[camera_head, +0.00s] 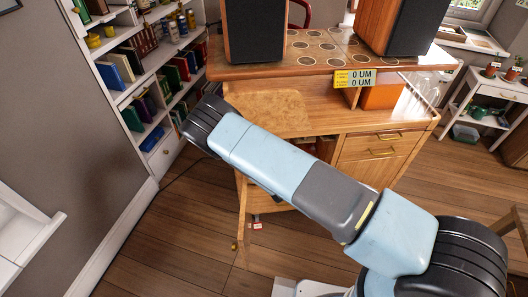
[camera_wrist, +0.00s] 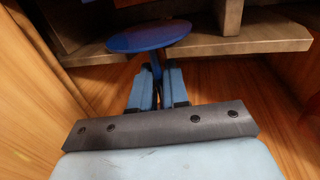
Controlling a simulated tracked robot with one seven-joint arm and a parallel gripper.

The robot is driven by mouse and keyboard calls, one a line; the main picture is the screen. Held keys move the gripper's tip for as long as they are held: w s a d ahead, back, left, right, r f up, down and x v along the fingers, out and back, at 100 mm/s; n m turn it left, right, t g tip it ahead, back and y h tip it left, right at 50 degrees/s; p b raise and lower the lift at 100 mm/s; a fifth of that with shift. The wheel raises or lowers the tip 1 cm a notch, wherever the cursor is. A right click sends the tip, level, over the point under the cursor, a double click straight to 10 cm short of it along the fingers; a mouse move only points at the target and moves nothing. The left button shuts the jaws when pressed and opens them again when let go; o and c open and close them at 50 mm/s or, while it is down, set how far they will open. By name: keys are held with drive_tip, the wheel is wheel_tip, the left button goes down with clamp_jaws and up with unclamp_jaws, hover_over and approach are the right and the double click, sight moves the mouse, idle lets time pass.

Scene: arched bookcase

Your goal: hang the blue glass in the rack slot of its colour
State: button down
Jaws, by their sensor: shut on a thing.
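The blue glass shows in the wrist view as a round blue foot (camera_wrist: 150,36) with a short stem below it. My gripper (camera_wrist: 157,74) is shut on the glass just under the foot, with a light blue finger on each side. The foot is uppermost; the bowl is hidden behind the fingers and wrist. A wooden board (camera_wrist: 225,44) with a gap in its edge, possibly the rack, lies just beyond the foot. I cannot tell whether they touch, and no slot colour can be read. In the head view the gripper and glass are hidden.
In the head view a wooden cabinet (camera_head: 372,147) with drawers stands beyond my arm, carrying two dark speakers (camera_head: 255,30). A white bookcase (camera_head: 130,75) is at left. Wooden panels (camera_wrist: 30,70) flank the gripper closely at left in the wrist view. Floor (camera_head: 165,235) is clear at lower left.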

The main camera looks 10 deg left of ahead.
drive_tip(key=shift+w+d+x, duration=0.1)
drive_tip(key=shift+d+x, duration=0.1)
drive_tip(key=shift+x, duration=0.8)
drive_tip(key=shift+w+d+x, duration=0.15)
drive_tip(key=shift+d+x, duration=0.05)
drive_tip(key=shift+x, duration=0.8)
idle(1.0)
drive_tip(key=c, duration=1.1)
unclamp_jaws()
drive_tip(key=shift+o, duration=0.2)
drive_tip(key=v, duration=1.3)
drive_tip(key=shift+s, duration=0.35)
drive_tip(key=shift+s+d, duration=0.1)
drive_tip(key=shift+d, duration=0.05)
drive_tip(key=s+a+v, duration=0.1)
drive_tip(key=a+v, duration=0.1)
drive_tip(key=v, duration=1)
drive_tip(key=shift+s, duration=0.4)
